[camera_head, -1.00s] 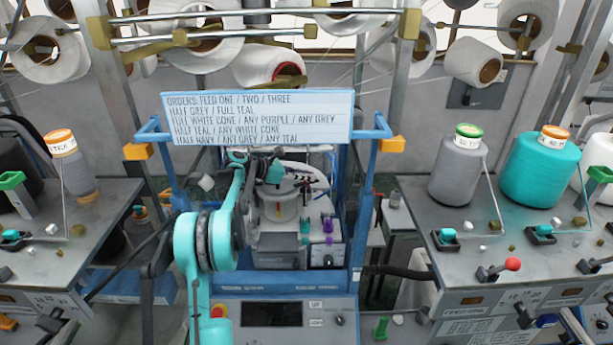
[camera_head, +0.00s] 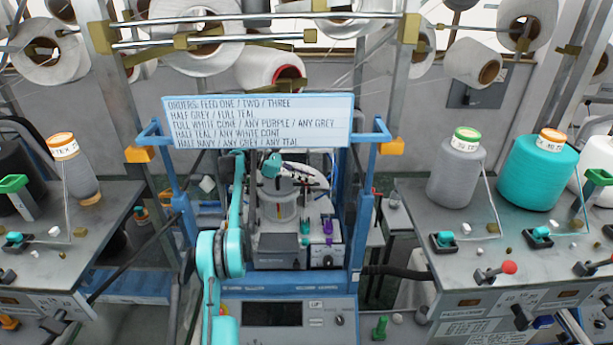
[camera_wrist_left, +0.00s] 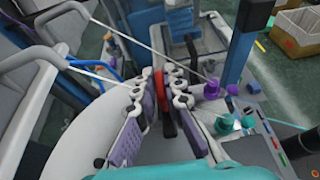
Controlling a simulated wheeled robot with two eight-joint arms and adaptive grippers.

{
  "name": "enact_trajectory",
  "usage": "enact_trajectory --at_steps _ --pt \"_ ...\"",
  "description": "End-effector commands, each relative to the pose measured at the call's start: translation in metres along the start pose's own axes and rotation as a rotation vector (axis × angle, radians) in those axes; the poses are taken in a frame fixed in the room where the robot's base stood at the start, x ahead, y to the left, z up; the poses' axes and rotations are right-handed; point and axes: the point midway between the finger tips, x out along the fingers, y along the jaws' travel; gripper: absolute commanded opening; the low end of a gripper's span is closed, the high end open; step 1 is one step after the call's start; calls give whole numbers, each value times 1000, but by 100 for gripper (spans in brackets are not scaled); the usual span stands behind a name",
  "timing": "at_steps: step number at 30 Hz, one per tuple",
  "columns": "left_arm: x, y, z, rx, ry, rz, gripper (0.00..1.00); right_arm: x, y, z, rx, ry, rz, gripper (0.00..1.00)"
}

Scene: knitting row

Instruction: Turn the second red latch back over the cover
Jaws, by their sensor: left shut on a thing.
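My left gripper (camera_head: 318,178) is over the small machine in the middle of the blue frame, above its pale round body (camera_head: 279,208). It also shows in the left wrist view (camera_wrist_left: 162,78), with its linked fingers closed on either side of a red latch (camera_wrist_left: 159,88). The latch is a narrow red piece with a dark part below it, mostly hidden between the fingers. In the left wrist view a pale rounded surface (camera_wrist_left: 75,125) lies under the fingers. I cannot tell where the cover's edge is. My right gripper is not in view.
A purple knob (camera_head: 328,228) and a green one (camera_head: 305,226) stand at the machine's front right. The blue frame's post (camera_head: 365,230) rises close on the right. An order board (camera_head: 258,118) hangs above. Cone tables flank the frame on both sides.

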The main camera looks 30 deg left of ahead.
Motion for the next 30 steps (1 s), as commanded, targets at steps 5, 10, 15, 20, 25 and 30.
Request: enact_trajectory --at_steps 5,10,15,20,25,30 --pt "0 0 0 0 -2 0 0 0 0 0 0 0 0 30" --pt "0 0 0 0 -1 0 30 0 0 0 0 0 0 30" --pt "0 0 0 0 -1 0 30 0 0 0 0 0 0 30" --pt "0 0 0 -5 0 10 30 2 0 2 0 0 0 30" --pt "1 0 -1 -25 0 61 30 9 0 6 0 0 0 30" --pt "1 0 -1 -63 1 151 30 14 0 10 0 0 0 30"
